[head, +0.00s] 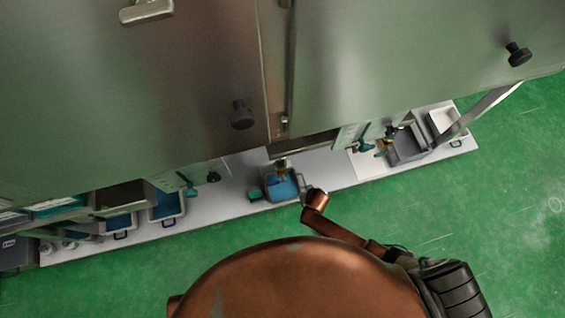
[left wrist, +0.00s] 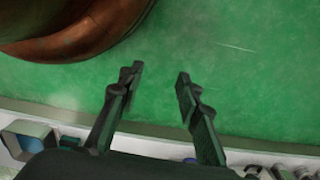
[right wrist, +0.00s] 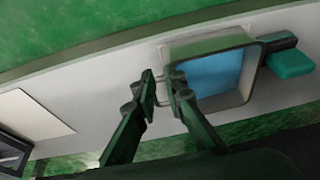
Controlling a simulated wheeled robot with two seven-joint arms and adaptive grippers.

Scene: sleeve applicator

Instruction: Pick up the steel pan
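The steel pan (head: 283,199) is a small rectangular tub with a blue inside, standing on the light shelf. In the right wrist view the pan (right wrist: 205,47) has a thin loop handle on its left side. My right gripper (right wrist: 162,84) is at this handle, with its two fingers around the bar. The fingertips are partly closed but still apart, and I cannot make out firm contact. My left gripper (left wrist: 160,76) is open and empty over the green floor beyond the shelf edge; it does not show in the head view.
A teal-and-dark piece (right wrist: 290,62) lies beside the pan. Several blue-lined bins (head: 167,207) stand left on the shelf (head: 225,200), and grey trays (head: 408,147) stand right. A large steel cabinet (head: 130,90) overhangs the shelf. The green floor (head: 520,200) in front is clear.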

